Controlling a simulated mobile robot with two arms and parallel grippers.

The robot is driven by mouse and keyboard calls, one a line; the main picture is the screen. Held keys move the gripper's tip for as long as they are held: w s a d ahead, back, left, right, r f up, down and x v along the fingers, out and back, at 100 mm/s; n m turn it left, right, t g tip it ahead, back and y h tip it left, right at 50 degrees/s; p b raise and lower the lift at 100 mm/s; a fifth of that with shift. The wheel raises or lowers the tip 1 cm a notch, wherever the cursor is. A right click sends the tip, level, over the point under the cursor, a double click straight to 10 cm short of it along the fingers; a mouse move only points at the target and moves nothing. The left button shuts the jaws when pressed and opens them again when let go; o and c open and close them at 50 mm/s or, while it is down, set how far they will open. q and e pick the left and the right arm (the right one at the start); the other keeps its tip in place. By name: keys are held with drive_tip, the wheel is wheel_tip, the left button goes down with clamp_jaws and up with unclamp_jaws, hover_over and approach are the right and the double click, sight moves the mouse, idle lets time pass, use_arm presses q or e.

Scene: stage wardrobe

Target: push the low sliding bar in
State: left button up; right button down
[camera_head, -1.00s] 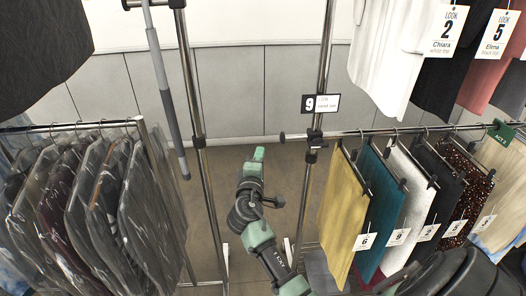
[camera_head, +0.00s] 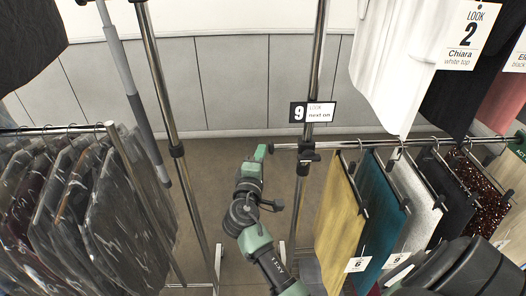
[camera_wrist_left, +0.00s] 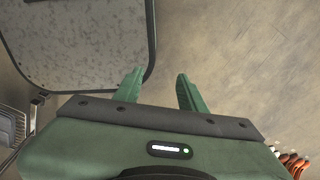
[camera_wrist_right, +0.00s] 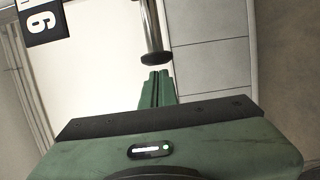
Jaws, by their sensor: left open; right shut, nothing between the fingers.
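The low sliding bar (camera_head: 345,145) is a horizontal metal rail bearing several hanging garments. Its dark round end cap (camera_head: 271,148) sticks out left of the upright post. In the right wrist view the bar's capped end (camera_wrist_right: 156,58) lies straight ahead of my fingertips. My right gripper (camera_head: 260,152) is shut and empty, just left of the cap. A small gap seems to show, but I cannot tell contact for sure. The right gripper also shows in its own wrist view (camera_wrist_right: 158,74). My left gripper (camera_wrist_left: 160,82) is open and empty, away from the bar.
A sign reading 9 (camera_head: 312,112) is on the upright post (camera_head: 315,60). Yellow (camera_head: 338,215) and teal (camera_head: 377,220) garments hang nearest the post. A rack of covered dark garments (camera_head: 75,215) stands left. A white top (camera_head: 400,60) hangs higher up. Bare floor lies between the racks.

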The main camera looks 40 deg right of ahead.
sight(277, 149)
drive_tip(key=s+d, duration=0.1)
drive_tip(key=d, duration=0.1)
drive_tip(key=s+d, duration=0.1)
drive_tip(key=d, duration=0.1)
drive_tip(key=shift+s+r+p, duration=0.1)
drive_tip(key=shift+s+p, duration=0.1)
drive_tip(key=shift+p, duration=0.2)
use_arm(q)
drive_tip(key=shift+w+a+r, duration=0.1)
drive_tip(key=shift+w+r, duration=0.1)
drive_tip(key=shift+w, duration=0.25)
drive_tip(key=shift+w+r, duration=0.15)
drive_tip(key=shift+w, duration=0.3)
use_arm(e)
drive_tip(key=shift+a, duration=0.1)
drive_tip(key=shift+w, duration=0.1)
